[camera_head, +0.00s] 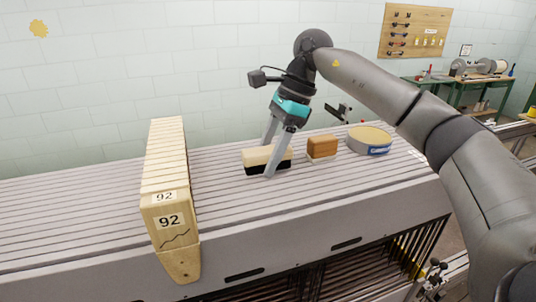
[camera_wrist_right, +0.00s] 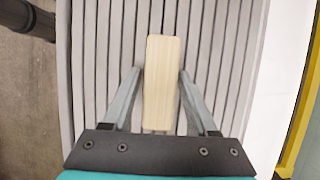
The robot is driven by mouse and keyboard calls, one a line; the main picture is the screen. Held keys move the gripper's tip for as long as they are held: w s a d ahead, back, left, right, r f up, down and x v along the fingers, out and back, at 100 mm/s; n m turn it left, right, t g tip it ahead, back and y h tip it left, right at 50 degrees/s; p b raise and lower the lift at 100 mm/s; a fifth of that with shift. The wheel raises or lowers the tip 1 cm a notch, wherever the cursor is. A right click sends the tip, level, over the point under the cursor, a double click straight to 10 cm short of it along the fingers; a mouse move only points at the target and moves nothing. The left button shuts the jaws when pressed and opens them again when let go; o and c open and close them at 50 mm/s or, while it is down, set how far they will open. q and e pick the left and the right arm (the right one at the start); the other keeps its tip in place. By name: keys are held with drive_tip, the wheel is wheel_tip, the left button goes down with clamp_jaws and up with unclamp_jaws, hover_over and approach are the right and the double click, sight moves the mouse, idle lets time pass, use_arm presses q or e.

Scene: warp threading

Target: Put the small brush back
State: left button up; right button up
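A brush with a cream wooden back and black bristles (camera_head: 254,157) sits bristles down on the grey slatted top. A smaller brush with a brown back and pale bristles (camera_head: 322,147) stands just to its right. My right gripper (camera_head: 267,161) points down at the cream-backed brush, one finger on its near side and one behind it. In the right wrist view, the cream back (camera_wrist_right: 163,85) lies between the two open fingers (camera_wrist_right: 159,73). A narrow gap shows on the left side; contact on the right side is unclear. My left gripper is out of view.
A round tin (camera_head: 369,140) with a tan top and blue-and-white label stands right of the brushes. A long row of wooden pieces marked 92 (camera_head: 171,222) stands at the left. Slatted surface between that row and the brushes is clear. A green workbench (camera_head: 470,84) is far back right.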

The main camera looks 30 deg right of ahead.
drive_tip(key=shift+o, duration=0.8)
drive_tip(key=shift+r, duration=0.2)
drive_tip(key=p+v, duration=0.1)
drive_tip(key=v, duration=1.1)
drive_tip(key=shift+f, duration=0.1)
